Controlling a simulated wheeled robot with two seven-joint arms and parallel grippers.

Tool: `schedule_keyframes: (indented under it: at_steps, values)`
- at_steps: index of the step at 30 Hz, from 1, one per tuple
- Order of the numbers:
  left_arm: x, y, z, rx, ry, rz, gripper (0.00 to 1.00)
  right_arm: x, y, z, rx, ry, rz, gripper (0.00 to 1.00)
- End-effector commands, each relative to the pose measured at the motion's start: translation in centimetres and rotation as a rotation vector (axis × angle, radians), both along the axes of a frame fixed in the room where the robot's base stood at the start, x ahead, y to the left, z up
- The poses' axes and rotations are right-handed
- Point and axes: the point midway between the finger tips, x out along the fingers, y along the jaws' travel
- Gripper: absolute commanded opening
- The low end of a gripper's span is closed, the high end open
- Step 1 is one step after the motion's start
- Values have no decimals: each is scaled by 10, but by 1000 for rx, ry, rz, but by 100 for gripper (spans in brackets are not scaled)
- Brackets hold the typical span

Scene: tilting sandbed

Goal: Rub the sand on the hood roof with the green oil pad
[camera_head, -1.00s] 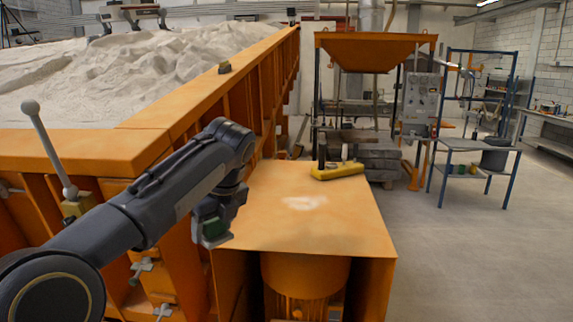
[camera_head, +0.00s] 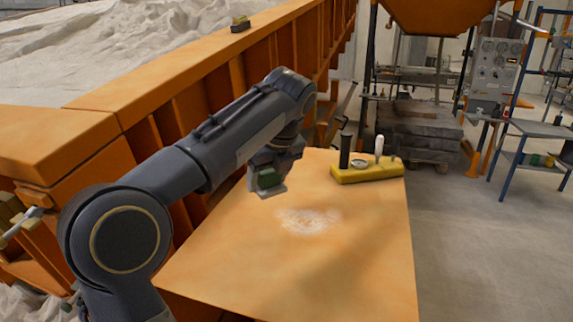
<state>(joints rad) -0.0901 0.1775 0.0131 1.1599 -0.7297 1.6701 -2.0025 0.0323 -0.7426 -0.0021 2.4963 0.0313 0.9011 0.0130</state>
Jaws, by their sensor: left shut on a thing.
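The orange hood roof (camera_head: 365,265) is a flat panel in the lower middle of the head view. A pale patch of sand (camera_head: 308,220) lies near its middle. My left gripper (camera_head: 270,183) is over the left part of the roof, to the left of and beyond the sand patch. The pad appears above the roof and apart from the sand. The fingers are mostly hidden by the wrist. My right gripper is out of view.
A yellow holder (camera_head: 367,173) with several upright tools stands at the roof's far right corner. The orange sandbed wall (camera_head: 200,75) runs along the left, with a small block (camera_head: 240,24) on its rim. The roof's front and right are clear.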

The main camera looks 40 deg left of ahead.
Motion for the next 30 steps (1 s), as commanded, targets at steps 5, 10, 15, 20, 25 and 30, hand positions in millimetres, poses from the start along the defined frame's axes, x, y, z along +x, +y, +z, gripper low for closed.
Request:
schedule_keyframes:
  at_steps: [5, 10, 15, 20, 25, 30]
  values:
    - [0, 0, -3, 0, 0, 0, 39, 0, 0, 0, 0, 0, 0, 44]
    - [-1, 0, -17, 1, 2, -1, 39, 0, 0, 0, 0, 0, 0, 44]
    - [0, 0, -38, 1, 2, -1, 39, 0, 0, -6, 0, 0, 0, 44]
    - [0, 0, -54, 0, -1, 0, 39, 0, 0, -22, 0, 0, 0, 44]
    - [0, 0, -60, 0, 0, 0, 39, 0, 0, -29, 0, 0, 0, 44]
    - [0, 0, -60, 0, 0, 0, 39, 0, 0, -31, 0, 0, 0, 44]
